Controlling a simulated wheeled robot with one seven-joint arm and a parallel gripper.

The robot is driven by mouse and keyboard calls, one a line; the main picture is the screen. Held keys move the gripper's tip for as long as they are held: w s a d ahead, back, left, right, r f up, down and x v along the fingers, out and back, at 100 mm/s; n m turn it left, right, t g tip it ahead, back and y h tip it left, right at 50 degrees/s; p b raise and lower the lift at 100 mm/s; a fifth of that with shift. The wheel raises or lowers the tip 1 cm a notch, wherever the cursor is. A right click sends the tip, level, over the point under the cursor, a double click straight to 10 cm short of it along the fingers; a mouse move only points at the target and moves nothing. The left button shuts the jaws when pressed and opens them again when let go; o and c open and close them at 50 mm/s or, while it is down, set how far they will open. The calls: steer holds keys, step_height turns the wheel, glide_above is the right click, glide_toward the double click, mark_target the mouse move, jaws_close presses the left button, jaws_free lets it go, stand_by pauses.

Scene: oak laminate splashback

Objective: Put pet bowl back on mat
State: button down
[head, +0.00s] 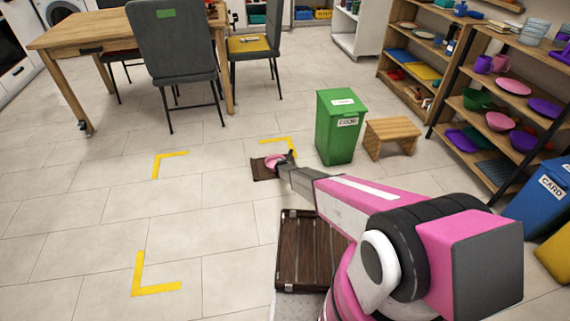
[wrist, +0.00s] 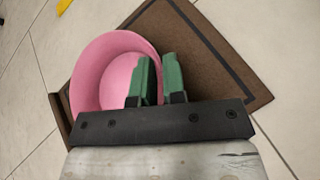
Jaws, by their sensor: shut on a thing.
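The pink pet bowl (wrist: 104,60) is in the left half of the wrist view, upright over the brown mat (wrist: 225,62). My gripper (wrist: 158,70) is shut on the bowl's right-hand wall, with one green finger inside the bowl and the other outside. The bowl covers the left part of the mat in this view. I cannot tell whether its base touches the mat. In the head view the bowl (head: 274,161) and the mat (head: 262,171) are small, at the end of my arm, which hides part of both.
A green food bin (head: 338,135) and a wooden stool (head: 392,136) stand right of the mat. A dark slatted wooden thing (head: 303,262) lies nearer me. Shelves with bowls (head: 500,105) line the right side. A table (head: 105,32) with chairs is at the back left. The left floor is clear.

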steer(key=c, duration=1.2)
jaws_free()
steer(key=shift+s, duration=0.1)
steer(key=d+v, duration=0.1)
steer(key=v, duration=1.1)
steer(key=s+d+r+m+g+h, duration=0.2)
steer(key=s+d+r+m, duration=0.2)
steer(key=d+r+m, duration=0.4)
steer(key=s+d+r+m+g+h, duration=0.15)
steer(key=s+d+r+m, duration=0.25)
steer(key=d+r, duration=0.45)
steer(key=s+d+r+m+g+h, duration=0.2)
steer(key=s+d+r+m, duration=0.35)
steer(key=r, duration=0.45)
steer(key=s+d+r+m+g+y, duration=0.2)
steer(key=s+r+m, duration=0.5)
steer(key=s, duration=0.5)
steer(key=s+d+r+m+g+y, duration=0.3)
steer(key=s+r+m, duration=0.4)
steer(key=s+r, duration=0.4)
steer(key=shift+s+d+r+m+g+y, duration=0.35)
steer(key=shift+s+g+y, duration=0.35)
steer(key=shift+s, duration=0.5)
